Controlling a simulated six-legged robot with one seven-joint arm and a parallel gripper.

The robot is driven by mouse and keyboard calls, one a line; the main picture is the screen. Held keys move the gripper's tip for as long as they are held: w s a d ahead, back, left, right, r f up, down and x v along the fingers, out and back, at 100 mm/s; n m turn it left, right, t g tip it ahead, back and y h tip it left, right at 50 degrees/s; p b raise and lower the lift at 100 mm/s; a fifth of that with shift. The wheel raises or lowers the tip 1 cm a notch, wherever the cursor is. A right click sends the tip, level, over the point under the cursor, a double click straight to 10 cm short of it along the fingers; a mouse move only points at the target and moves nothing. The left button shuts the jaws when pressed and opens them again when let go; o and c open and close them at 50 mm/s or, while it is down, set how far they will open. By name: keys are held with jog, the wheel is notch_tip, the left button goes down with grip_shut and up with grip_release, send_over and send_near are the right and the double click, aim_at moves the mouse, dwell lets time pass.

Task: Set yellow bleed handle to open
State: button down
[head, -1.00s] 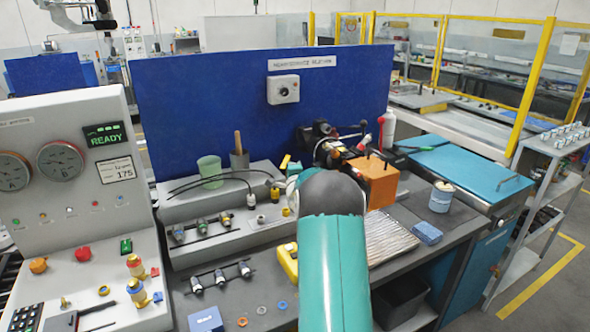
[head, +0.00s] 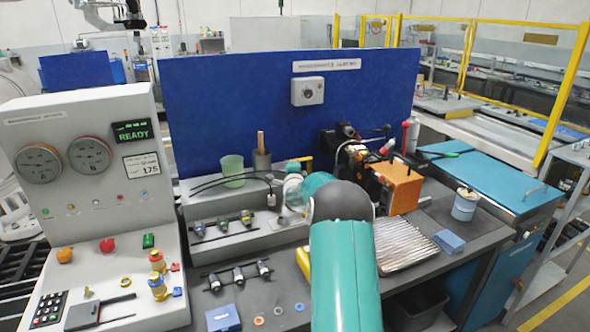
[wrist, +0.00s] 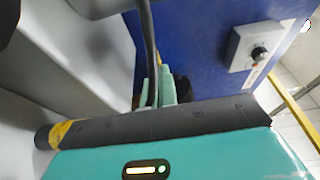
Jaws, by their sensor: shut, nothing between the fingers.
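A small yellow piece (head: 308,161) shows beside my wrist at the foot of the blue panel in the head view. It may be the bleed handle, but its setting cannot be read. In the wrist view my gripper (wrist: 159,88) shows as teal fingers, shut and empty, with a dark cable or rod passing close by. A thin yellow strip shows just behind the fingers there, too small to identify. My arm hides the fingers and part of the grey manifold block (head: 215,262) in the head view.
A control console (head: 90,215) with gauges and a READY display stands left. An orange block (head: 402,186) and red-knobbed levers stand right of my arm. Thin black cables run over the manifold. A ridged tray (head: 405,246), a blue block (head: 449,242) and a tin (head: 465,206) lie right.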

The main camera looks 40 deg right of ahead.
jog(key=shift+w+a, duration=0.2)
jog(key=shift+w, duration=0.1)
dwell(0.4)
